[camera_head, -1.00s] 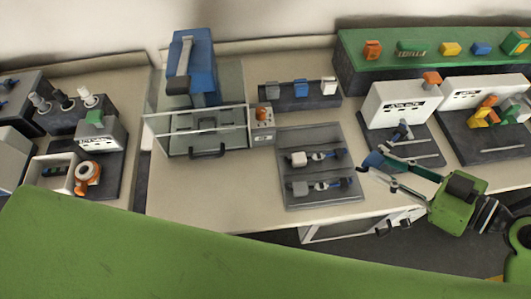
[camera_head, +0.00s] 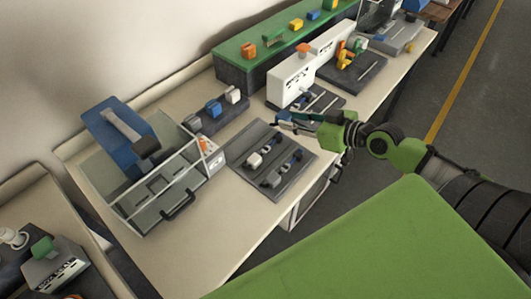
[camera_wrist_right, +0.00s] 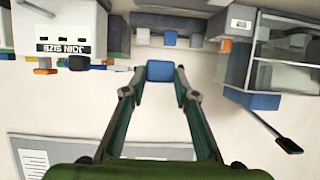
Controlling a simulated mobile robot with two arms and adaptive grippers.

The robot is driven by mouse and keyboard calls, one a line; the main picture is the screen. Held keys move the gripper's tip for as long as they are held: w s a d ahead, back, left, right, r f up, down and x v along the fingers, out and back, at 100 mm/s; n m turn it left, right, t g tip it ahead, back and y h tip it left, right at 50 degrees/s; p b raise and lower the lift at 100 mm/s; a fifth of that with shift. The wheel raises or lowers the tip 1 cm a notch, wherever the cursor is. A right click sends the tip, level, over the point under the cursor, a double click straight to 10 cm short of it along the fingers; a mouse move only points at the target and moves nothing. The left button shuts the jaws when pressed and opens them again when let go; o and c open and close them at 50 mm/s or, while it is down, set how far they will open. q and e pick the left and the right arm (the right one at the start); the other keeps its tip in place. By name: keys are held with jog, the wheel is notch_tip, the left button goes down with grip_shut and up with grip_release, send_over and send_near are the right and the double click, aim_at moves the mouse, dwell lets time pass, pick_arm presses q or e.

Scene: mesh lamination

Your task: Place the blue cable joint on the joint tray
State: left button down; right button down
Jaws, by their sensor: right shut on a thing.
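In the head view the joint is small and hard to make out. The dark grey tray carries two rows of white connectors and dark and blue pieces. I cannot tell whether it is the joint tray. My left gripper is not in view.
A small rack (camera_head: 215,122) with grey, blue and white blocks stands left of the gripper. A blue press with a clear guard (camera_head: 150,203) is further left. The white machine (camera_head: 292,82) and the green shelf (camera_head: 240,60) stand behind. The table's near edge is clear.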

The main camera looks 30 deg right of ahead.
jog(key=shift+w+d+r, duration=0.35)
jog(key=shift+d, duration=0.15)
jog(key=shift+w+a+p, duration=0.1)
jog(key=shift+a+p, duration=0.1)
jog(key=shift+p, duration=0.1)
jog(key=w+a+f+p, duration=0.1)
jog(key=a+f, duration=0.1)
jog(key=a, duration=0.2)
jog(key=w+a+f+p, duration=0.1)
jog(key=a+f, duration=0.2)
jog(key=w+a+f+p, duration=0.1)
jog(key=a+f+p, duration=0.1)
jog(key=a+f, duration=0.1)
jog(key=shift+w+a, duration=0.35)
jog(key=shift+a, duration=0.5)
jog(key=shift+w+a+f, duration=0.15)
jog(key=shift+a+f, duration=0.15)
jog(key=shift+f, duration=0.25)
jog(key=f, duration=0.3)
jog(key=shift+a+f, duration=0.15)
jog(key=shift+a, duration=0.15)
jog(key=shift+w+f, duration=0.1)
jog(key=shift+f, duration=0.2)
